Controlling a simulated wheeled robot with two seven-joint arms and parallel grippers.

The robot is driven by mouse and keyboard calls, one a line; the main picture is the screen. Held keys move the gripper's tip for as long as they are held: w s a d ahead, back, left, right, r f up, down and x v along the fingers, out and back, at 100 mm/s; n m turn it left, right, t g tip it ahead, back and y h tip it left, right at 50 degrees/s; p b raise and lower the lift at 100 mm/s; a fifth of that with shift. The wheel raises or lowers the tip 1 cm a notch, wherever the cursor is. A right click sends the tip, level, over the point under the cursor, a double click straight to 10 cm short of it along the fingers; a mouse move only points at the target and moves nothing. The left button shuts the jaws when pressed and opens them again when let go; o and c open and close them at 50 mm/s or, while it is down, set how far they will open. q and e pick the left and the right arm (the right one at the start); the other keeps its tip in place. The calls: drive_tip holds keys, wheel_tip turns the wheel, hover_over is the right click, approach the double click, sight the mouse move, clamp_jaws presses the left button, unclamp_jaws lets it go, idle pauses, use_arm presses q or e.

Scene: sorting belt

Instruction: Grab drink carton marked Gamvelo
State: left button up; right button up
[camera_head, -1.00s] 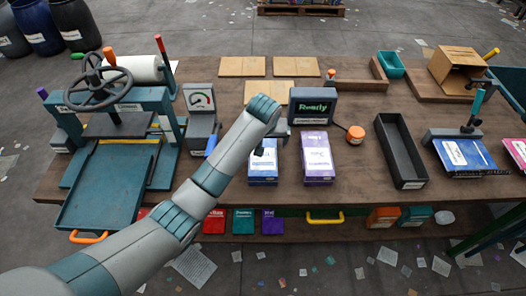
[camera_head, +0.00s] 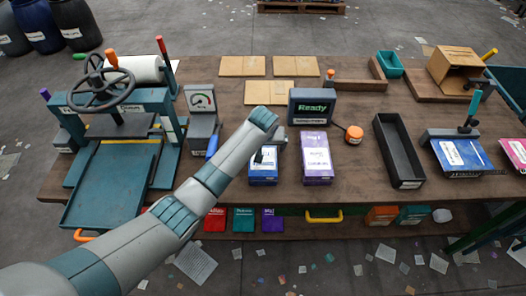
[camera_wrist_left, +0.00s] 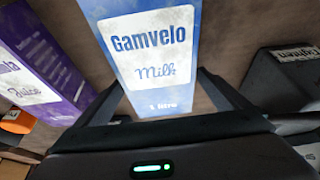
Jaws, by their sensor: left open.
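In the left wrist view the blue carton (camera_wrist_left: 155,55) reads "Gamvelo Milk". My left gripper (camera_head: 270,148) is at the carton's upper end, mostly hidden by its own wrist. In the left wrist view its open fingers (camera_wrist_left: 160,88) stand on either side of the carton; whether they touch it I cannot tell. My right gripper is not in view.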

sight(265, 150)
use_arm(q)
drive_tip(key=shift+w+f, duration=0.1)
drive_tip(key=shift+f, duration=0.25)
drive_tip(key=c, duration=1.1)
drive_tip(key=shift+r, duration=0.55)
drive_tip(key=r, duration=0.1)
drive_tip(key=r+b, duration=0.2)
drive_tip(key=shift+s+d+r, duration=0.1)
drive_tip(key=shift+s+d, duration=0.15)
drive_tip(key=shift+d, duration=0.15)
drive_tip(key=shift+s+d+r+b, duration=0.75)
drive_tip(key=shift+s+d+r, duration=0.95)
drive_tip(key=shift+s+d, duration=0.2)
drive_tip(key=shift+s+d+r+b, duration=0.75)
drive_tip(key=shift+s+d+r, duration=1)
drive_tip(key=shift+d, duration=0.25)
drive_tip(key=shift+f, duration=0.1)
